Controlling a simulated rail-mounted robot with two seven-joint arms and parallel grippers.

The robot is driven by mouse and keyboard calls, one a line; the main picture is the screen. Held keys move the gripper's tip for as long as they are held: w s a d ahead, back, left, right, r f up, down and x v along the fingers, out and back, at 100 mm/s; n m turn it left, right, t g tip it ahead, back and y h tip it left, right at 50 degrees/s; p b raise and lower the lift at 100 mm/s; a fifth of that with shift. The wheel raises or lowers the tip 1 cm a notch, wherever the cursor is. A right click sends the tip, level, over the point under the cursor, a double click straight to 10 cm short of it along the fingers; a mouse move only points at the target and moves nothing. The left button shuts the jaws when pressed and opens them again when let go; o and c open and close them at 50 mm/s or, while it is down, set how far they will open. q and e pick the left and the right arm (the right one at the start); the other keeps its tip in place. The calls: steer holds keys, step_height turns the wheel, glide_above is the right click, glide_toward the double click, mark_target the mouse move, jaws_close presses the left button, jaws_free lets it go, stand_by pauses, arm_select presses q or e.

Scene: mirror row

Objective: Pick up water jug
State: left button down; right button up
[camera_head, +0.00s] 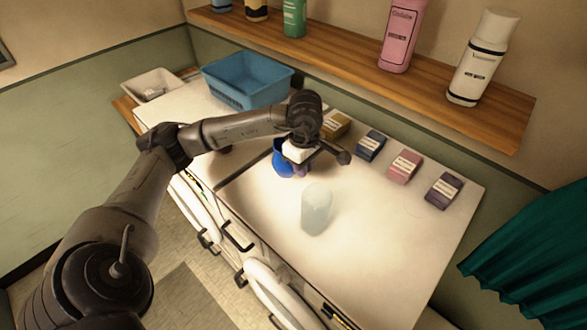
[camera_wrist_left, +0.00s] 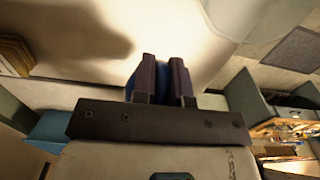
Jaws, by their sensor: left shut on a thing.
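A blue jug (camera_head: 281,160) stands on or just above the white counter top, partly hidden behind my left gripper in the head view. My left gripper (camera_head: 301,168) is shut on it, fingers pointing down. In the left wrist view the gripper's two purple fingers (camera_wrist_left: 163,64) are close together, with a strip of blue between them and some blue beside the left finger. Most of the jug is hidden there. I cannot tell whether the jug touches the counter. My right gripper is not in view.
A pale translucent cup (camera_head: 316,210) stands close to the held jug. Several small boxes (camera_head: 404,165) line the counter's back. A blue basket (camera_head: 249,80) and a white tray (camera_head: 154,84) are at the far left. A wooden shelf (camera_head: 440,95) with bottles hangs above. The counter's front right is clear.

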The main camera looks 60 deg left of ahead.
arm_select(q)
steer(key=w+d+r, duration=0.3)
steer(key=d+r, duration=0.1)
steer(key=d, duration=0.1)
steer(key=shift+w+d+b, duration=0.35)
steer(key=shift+d+b, duration=0.05)
steer(key=shift+d+r, duration=0.1)
stand_by(0.9)
stand_by(0.4)
